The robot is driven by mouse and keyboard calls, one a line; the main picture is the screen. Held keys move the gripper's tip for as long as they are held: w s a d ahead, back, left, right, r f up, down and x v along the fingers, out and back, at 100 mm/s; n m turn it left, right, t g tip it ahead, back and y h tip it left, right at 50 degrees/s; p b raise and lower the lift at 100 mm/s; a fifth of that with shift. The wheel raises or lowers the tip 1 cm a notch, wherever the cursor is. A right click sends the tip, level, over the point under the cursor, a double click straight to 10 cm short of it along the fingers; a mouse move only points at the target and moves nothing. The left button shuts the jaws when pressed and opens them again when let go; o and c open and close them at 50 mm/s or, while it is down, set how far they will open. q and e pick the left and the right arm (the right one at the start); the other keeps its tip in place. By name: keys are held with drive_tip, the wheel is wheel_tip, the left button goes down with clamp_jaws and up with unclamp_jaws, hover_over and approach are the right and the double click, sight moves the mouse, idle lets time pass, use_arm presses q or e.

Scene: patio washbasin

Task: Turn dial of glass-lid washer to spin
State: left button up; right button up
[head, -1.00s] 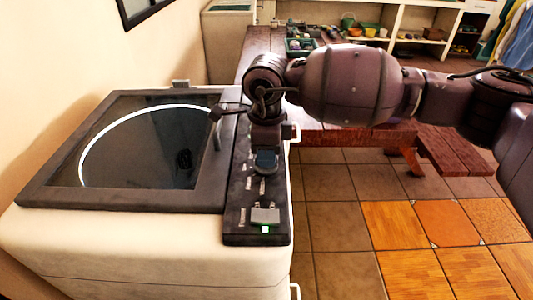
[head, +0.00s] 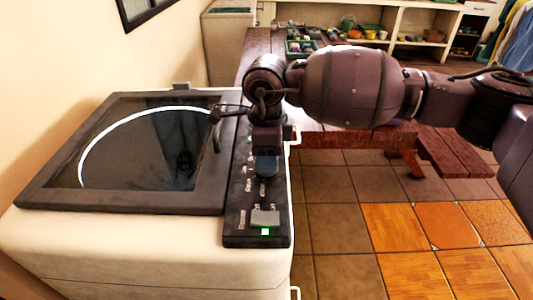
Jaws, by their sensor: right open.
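The white washer (head: 150,255) stands at the left with its dark-framed glass lid (head: 130,150) closed. Its black control panel (head: 235,205) runs along the lid's right side. A grey power switch (head: 265,217) with a lit green light sits at the near end. A dark blue-grey dial (head: 266,167) shows farther up the panel, directly below my right wrist. My right gripper (head: 232,110) is over the panel's far part, beside the lid handle, and is open. My wrist partly hides it and the panel behind. My left gripper is out of view.
A wooden bench (head: 340,137) stands behind and to the right of the washer, with a tray of small things on it. White shelves (head: 420,45) line the back. The tiled floor (head: 350,230) at the right is clear.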

wheel_tip(320, 180, up, 11)
idle(0.5)
drive_tip(key=shift+f, duration=0.1)
